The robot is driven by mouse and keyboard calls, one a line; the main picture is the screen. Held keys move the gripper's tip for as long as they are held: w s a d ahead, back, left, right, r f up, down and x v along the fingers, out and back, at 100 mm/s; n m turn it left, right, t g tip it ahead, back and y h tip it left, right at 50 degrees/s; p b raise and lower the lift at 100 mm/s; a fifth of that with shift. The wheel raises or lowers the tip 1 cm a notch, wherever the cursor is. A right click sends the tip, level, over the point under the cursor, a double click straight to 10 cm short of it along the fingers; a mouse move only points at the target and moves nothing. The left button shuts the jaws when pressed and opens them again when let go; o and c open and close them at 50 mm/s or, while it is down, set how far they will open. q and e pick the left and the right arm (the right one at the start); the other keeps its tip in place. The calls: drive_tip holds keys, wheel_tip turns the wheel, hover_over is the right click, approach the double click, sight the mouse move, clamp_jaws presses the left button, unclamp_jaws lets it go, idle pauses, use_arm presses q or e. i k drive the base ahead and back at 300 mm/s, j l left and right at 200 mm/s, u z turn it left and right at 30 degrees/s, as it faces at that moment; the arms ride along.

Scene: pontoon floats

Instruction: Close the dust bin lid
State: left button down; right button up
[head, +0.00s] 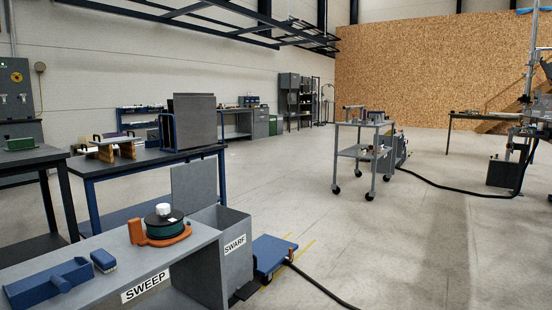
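A grey bin (236,256) labelled SWARF stands at the right end of the grey SWEEP bench, in the lower middle of the head view. A flat grey panel, which looks like its lid (193,188), stands upright at the back left of the bin's top, so the bin looks open. The lid's lower edge is partly hidden behind things on the bench. The inside of the bin is mostly out of sight. Neither of my grippers is in view.
The SWEEP bench (110,262) holds a blue dustpan (48,284), a brush (103,261) and an orange holder (160,237) with a dark round piece. A blue low unit (272,254) and black hose (325,290) lie right of the bin. Open floor extends right, past a grey cart (361,153).

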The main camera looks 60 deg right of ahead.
sight(194, 184)
drive_tip(key=i+l+z, duration=0.1)
drive_tip(key=l+z, duration=0.2)
drive_tip(key=i+l+z, duration=0.1)
drive_tip(key=l+z, duration=0.15)
drive_tip(key=l, duration=0.15)
drive_tip(key=i+l+z, duration=0.15)
drive_tip(key=l+z, duration=0.15)
drive_tip(key=i+l+z, duration=0.25)
drive_tip(key=k+l, duration=0.05)
drive_tip(key=l, duration=0.05)
